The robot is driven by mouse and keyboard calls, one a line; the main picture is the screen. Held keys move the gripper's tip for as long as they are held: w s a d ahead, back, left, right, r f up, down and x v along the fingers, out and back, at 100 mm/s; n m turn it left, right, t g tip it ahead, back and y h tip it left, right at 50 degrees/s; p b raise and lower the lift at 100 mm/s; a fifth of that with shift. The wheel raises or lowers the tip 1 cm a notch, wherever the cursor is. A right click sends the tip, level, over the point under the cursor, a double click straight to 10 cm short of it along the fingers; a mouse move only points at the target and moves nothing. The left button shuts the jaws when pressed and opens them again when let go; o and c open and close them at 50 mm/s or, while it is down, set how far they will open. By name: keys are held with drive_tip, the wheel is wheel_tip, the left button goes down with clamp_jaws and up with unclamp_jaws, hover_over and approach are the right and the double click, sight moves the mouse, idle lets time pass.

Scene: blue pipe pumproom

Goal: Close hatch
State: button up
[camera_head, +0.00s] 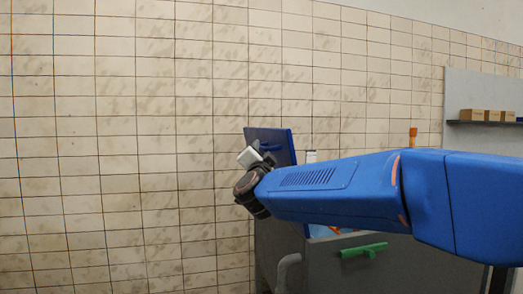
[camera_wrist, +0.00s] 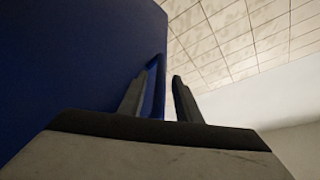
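The hatch (camera_head: 284,140) is a blue panel standing raised at the left end of a grey cabinet (camera_head: 330,262), behind my arm. It fills the left of the wrist view (camera_wrist: 70,70) as a dark blue surface. A dark blue bar handle (camera_wrist: 159,88) stands out from its edge side. My gripper (camera_wrist: 160,95) is open, its two grey fingers apart, with the handle appearing between or just beyond them. I cannot tell whether a finger touches it.
A green handle (camera_head: 363,250) sits on the cabinet front, and a grey bent pipe (camera_head: 287,270) is at its left. An orange-topped object (camera_head: 413,137) stands behind my arm. Small boxes (camera_head: 487,115) rest on a wall shelf at right. A tiled wall (camera_head: 120,130) is behind.

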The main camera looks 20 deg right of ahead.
drive_tip(key=shift+x, duration=1.05)
clamp_jaws()
